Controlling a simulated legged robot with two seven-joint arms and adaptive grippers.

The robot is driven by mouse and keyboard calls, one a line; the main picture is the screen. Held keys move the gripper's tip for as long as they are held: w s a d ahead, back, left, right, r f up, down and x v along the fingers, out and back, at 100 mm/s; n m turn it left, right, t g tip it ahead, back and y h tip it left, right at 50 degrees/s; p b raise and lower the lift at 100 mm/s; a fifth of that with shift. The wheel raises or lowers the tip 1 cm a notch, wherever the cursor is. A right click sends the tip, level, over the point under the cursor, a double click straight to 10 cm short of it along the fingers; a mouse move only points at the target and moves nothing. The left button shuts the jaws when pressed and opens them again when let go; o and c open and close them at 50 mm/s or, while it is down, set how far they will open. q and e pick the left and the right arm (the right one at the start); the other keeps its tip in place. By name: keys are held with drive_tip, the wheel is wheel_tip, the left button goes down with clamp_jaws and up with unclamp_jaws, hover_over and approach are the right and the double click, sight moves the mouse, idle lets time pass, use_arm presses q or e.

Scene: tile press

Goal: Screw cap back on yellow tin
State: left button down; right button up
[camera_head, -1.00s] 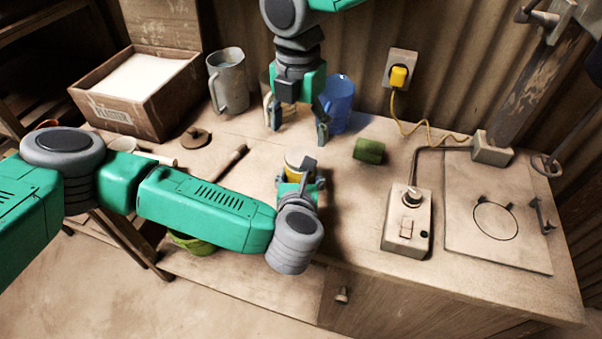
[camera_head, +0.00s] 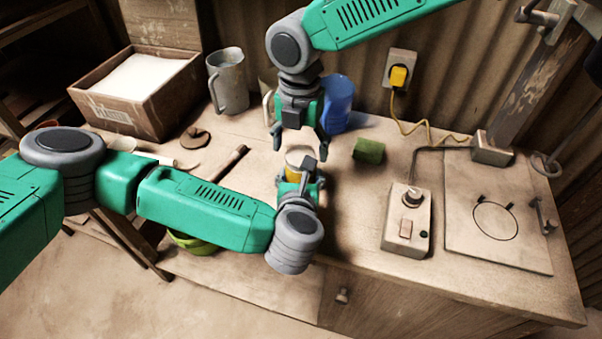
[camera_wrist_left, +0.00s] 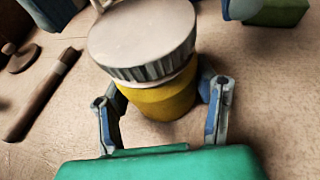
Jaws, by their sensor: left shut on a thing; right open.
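The yellow tin (camera_head: 293,174) stands on the bench, with the pale, ridged cap (camera_head: 297,158) sitting on its top. In the left wrist view the cap (camera_wrist_left: 143,38) covers the tin's mouth and the yellow body (camera_wrist_left: 165,97) shows below; I cannot tell how tightly it is seated. My left gripper (camera_head: 299,187) is shut around the tin's body, with a finger on each side in the wrist view (camera_wrist_left: 163,112). My right gripper (camera_head: 299,143) is open and points down, just above and behind the cap. It appears empty.
A blue mug (camera_head: 338,103) and a grey jug (camera_head: 228,80) stand behind. A green block (camera_head: 369,151) lies right of the tin. A switch box (camera_head: 407,222) and a marked board (camera_head: 520,250) are farther right. A brush (camera_head: 228,160) lies left.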

drive_tip(key=shift+f, duration=0.95)
drive_tip(key=c, duration=1.2)
